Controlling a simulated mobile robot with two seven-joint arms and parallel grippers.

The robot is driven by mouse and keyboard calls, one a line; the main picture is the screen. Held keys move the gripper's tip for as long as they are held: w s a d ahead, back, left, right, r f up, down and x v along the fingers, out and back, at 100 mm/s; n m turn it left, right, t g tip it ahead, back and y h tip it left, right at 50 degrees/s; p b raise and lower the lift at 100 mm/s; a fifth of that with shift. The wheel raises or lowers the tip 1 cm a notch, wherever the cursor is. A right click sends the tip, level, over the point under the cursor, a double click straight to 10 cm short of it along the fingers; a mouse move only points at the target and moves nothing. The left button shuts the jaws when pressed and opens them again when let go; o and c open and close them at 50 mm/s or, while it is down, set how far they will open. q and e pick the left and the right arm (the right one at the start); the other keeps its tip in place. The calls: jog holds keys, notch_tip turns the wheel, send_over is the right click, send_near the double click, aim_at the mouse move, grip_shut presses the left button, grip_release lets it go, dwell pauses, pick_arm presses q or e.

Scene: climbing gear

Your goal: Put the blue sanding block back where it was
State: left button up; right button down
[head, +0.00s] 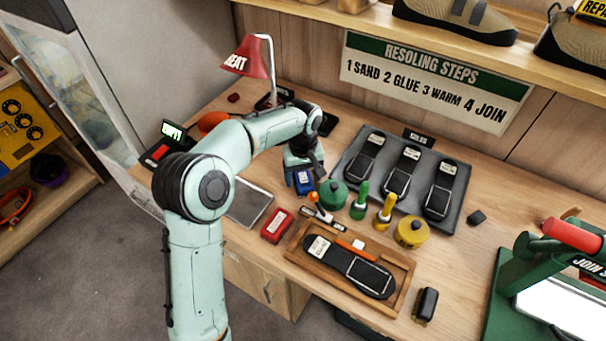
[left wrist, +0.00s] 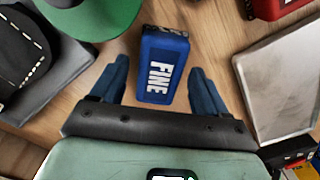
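The blue sanding block (head: 304,182), marked FINE, is on the wooden bench between a grey plate and a green round tin. It shows whole in the left wrist view (left wrist: 161,65), and it looks to be resting on the bench. My left gripper (left wrist: 158,68) is open, with one blue finger on each side of the block and gaps showing between fingers and block. In the head view the left gripper (head: 303,172) is right over the block and partly hides it. My right gripper is in neither view.
A grey metal plate (head: 249,203) and a red block (head: 277,225) lie nearby. A green tin (head: 333,194), brushes and a yellow tin (head: 411,232) stand to the right. A wooden tray (head: 402,291) holds a sole; a grey mat (head: 458,209) holds several more. A red lamp (head: 246,57) stands behind.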

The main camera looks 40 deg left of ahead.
aim_at(303, 178)
pick_arm(q)
jog(key=shift+r, duration=0.15)
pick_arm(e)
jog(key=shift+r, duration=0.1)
pick_arm(q)
notch_tip(303, 178, up, 12)
jog(key=p, duration=0.2)
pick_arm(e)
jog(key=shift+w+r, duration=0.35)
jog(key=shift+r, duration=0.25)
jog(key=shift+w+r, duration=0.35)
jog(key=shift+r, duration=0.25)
